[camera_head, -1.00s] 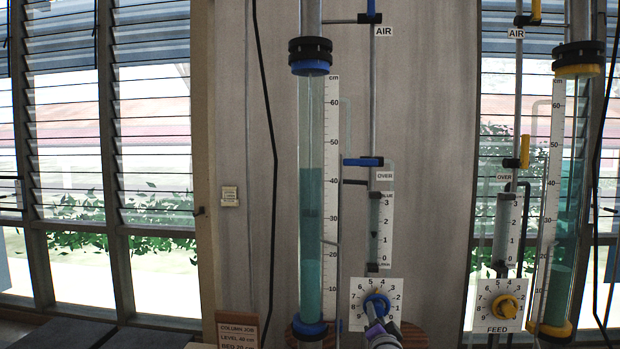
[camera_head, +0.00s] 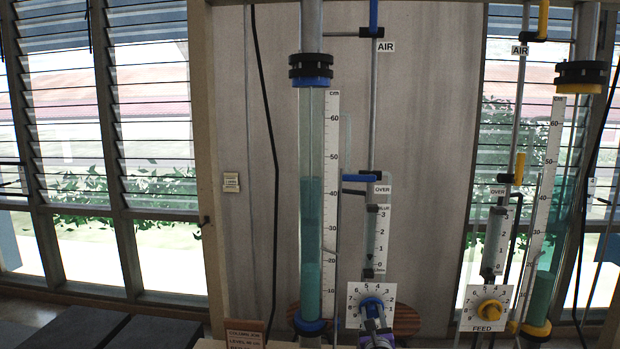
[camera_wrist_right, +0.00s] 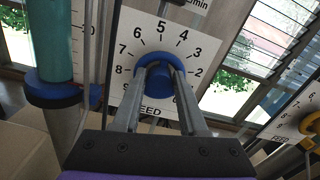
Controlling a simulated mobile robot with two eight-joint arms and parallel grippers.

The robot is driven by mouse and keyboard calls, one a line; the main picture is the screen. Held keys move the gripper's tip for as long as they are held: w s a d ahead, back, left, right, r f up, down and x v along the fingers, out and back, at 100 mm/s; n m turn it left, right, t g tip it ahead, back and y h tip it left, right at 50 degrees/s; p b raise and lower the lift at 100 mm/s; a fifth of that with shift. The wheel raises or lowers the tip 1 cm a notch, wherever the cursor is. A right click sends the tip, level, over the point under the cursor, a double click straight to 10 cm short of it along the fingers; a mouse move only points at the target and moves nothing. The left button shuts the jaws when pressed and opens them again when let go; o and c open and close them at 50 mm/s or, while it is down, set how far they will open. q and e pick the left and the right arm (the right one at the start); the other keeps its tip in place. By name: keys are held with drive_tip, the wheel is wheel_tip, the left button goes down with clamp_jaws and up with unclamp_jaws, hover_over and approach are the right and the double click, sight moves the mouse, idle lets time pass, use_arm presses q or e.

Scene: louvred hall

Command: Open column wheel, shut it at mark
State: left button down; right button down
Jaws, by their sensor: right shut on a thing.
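The left glass column (camera_head: 311,220) has blue collars and stands upright, with teal liquid up to between the 40 and 50 marks on its cm ruler (camera_head: 332,190). Its blue feed wheel (camera_head: 371,303) sits on a white numbered dial (camera_head: 353,292). My right gripper (camera_head: 373,318) is shut on this wheel; in the right wrist view the fingers straddle the blue wheel (camera_wrist_right: 159,80) on the FEED dial (camera_wrist_right: 131,55). The wheel's pointer is hidden. The flow tube (camera_head: 376,235) has a dark float near its bottom, close to 0. My left gripper is not in view.
A second column (camera_head: 545,260) with yellow fittings and a yellow wheel (camera_head: 490,311) stands to the right. A job sign (camera_head: 244,333) is cut off at the lower edge. Louvred windows (camera_head: 155,130) flank the panel. Blue valve levers (camera_head: 359,178) sit above the dial.

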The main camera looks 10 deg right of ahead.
drive_tip(key=m, duration=0.1)
drive_tip(key=w+d+m, duration=0.1)
drive_tip(key=shift+r+m, duration=0.25)
drive_tip(key=shift+m, duration=0.05)
drive_tip(key=shift+s+a+m, duration=0.1)
drive_tip(key=shift+s+m, duration=0.1)
drive_tip(key=shift+m, duration=0.3)
drive_tip(key=c, duration=0.8)
unclamp_jaws()
drive_tip(key=shift+s, duration=0.1)
drive_tip(key=o, duration=0.4)
drive_tip(key=shift+a+f, duration=0.1)
drive_tip(key=shift+o, duration=0.2)
drive_tip(key=shift+s+a+f, duration=0.1)
drive_tip(key=shift+s, duration=0.05)
drive_tip(key=shift+s+f+b, duration=0.2)
drive_tip(key=shift+s+b, duration=0.05)
drive_tip(key=shift+b, duration=0.05)
drive_tip(key=shift+s+a+f, duration=0.1)
drive_tip(key=shift+f, duration=0.2)
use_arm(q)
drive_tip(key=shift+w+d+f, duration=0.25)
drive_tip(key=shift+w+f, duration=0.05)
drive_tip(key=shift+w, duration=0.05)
use_arm(e)
drive_tip(key=v, duration=0.5)
drive_tip(key=shift+a, duration=0.15)
